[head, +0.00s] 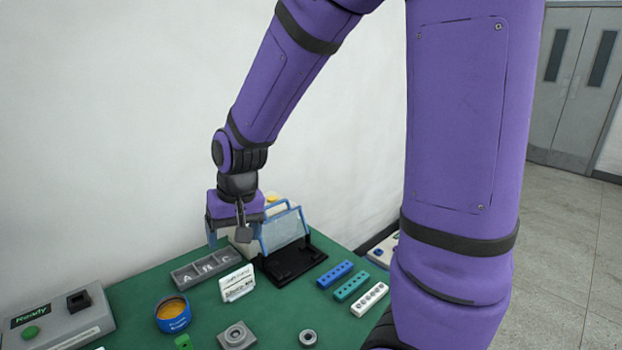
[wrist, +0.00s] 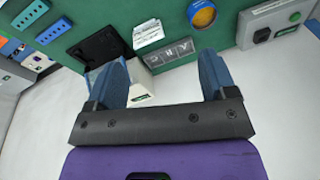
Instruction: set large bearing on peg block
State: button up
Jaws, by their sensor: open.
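A grey metal ring (head: 308,338), which looks like a bearing, lies flat on the green table at the bottom of the head view. To its left is a square grey block (head: 237,335) with a round raised centre, possibly the peg block; I cannot tell whether that centre is a peg or a hole. My gripper (head: 235,236) is open and empty, above the back of the table near the wall, well away from both. Its two blue fingers are spread in the wrist view (wrist: 162,72). Neither ring nor grey block is clearly visible in the wrist view.
A letter tray (head: 203,270), a white card (head: 237,283) and a black-based blue-framed stand (head: 292,262) are near my gripper. A blue round container (head: 173,314) and a grey box with a green button (head: 57,318) stand left. Blue (head: 335,275), teal (head: 352,286) and white (head: 370,298) hole strips lie right.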

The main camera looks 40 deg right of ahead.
jog(key=s+d+r+n+t, duration=0.1)
jog(key=s+d+r, duration=0.1)
jog(key=s+r, duration=0.6)
jog(key=s+d+r+n+t+h, duration=0.1)
jog(key=s+d+r+t, duration=0.1)
jog(key=s+r, duration=0.6)
jog(key=shift+s+d, duration=0.4)
jog(key=shift+s, duration=0.2)
